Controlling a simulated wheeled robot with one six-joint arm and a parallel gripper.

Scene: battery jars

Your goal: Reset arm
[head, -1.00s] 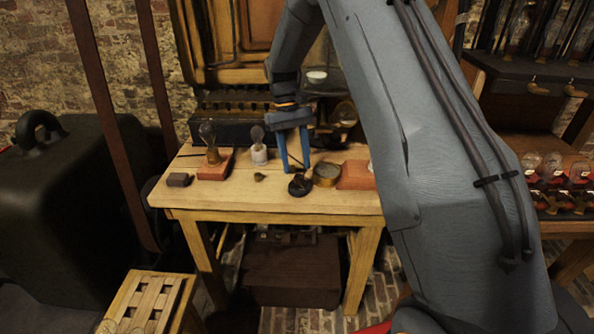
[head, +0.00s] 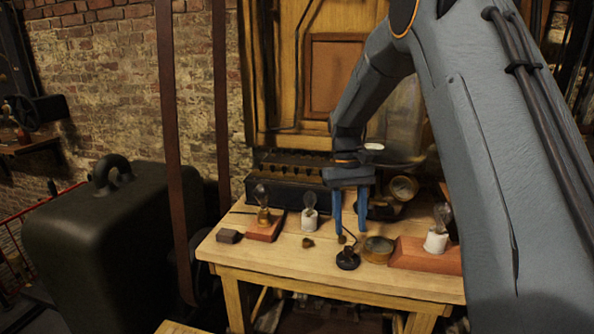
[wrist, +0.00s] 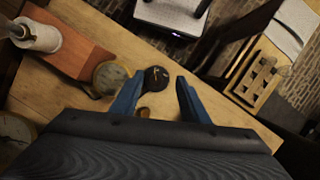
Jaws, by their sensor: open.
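My gripper (head: 350,213) has two blue fingers spread apart with nothing between them. In the head view it hangs pointing down over the wooden table (head: 290,262), just behind a small black round piece (head: 348,260). In the wrist view my gripper (wrist: 158,95) also shows open, with the black round piece (wrist: 156,77) beyond the fingertips. My grey arm reaches in from the right of the head view and hides part of the table's right side.
On the table stand a bulb on a wooden block (head: 265,228), a white-based bulb (head: 309,220), a dark block (head: 229,236), a brass round tin (head: 378,250) and a reddish block (head: 425,255) with another bulb. A large dark case (head: 110,245) stands left.

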